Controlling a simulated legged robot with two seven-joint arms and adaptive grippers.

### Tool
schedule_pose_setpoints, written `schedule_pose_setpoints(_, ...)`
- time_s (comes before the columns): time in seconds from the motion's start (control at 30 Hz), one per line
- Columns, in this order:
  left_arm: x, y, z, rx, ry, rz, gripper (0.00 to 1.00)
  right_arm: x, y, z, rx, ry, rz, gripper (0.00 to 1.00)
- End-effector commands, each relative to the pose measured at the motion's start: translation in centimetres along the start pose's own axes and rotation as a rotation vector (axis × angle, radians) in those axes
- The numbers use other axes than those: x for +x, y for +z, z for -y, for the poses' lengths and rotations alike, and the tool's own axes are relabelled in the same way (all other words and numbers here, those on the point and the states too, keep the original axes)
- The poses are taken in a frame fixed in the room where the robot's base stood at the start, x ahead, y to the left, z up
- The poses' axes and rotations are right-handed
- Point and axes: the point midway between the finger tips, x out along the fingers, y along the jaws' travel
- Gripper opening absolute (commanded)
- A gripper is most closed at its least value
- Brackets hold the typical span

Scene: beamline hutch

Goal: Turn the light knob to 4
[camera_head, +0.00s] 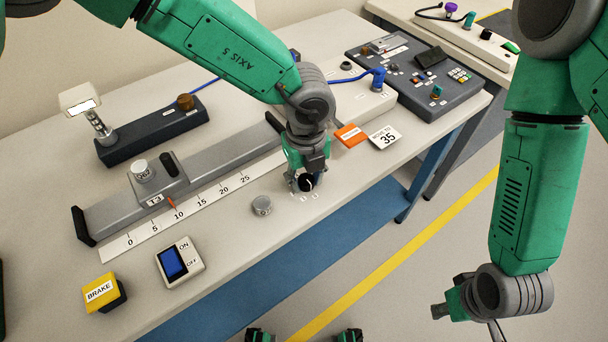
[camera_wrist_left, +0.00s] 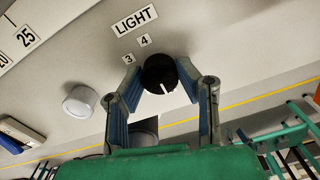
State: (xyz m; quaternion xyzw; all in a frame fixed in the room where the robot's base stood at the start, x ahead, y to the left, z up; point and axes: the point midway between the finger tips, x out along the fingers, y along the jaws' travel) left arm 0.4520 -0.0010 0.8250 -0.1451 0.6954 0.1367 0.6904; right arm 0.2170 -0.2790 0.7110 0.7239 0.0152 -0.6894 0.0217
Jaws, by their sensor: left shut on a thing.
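The light knob (camera_wrist_left: 158,70) is round and black with a white line. In the left wrist view it sits below the LIGHT label (camera_wrist_left: 135,19), and small labels 3 (camera_wrist_left: 128,58) and 4 (camera_wrist_left: 143,41) show at its upper left.
A grey round button (camera_head: 262,205) is left of the knob. A slide rail with a scale (camera_head: 190,212), an ON/OFF switch (camera_head: 180,262) and a yellow BRAKE block (camera_head: 105,292) lie further left.

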Motion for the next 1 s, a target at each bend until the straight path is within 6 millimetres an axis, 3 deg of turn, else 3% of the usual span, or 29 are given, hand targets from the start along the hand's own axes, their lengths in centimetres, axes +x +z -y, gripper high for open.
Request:
schedule_pose_setpoints(0.47, -0.5, 0.6, -0.1, 0.113, 0.001, 0.007, 0.0, -1.8, -0.1, 0.0, 0.001, 0.0, 0.0, 0.26)
schedule_pose_setpoints(1.0, -0.6, 0.7, -0.1, 0.595, 0.004, 0.01, 0.0, -6.8, -0.4, -0.1, 0.001, 0.0, 0.0, 0.26)
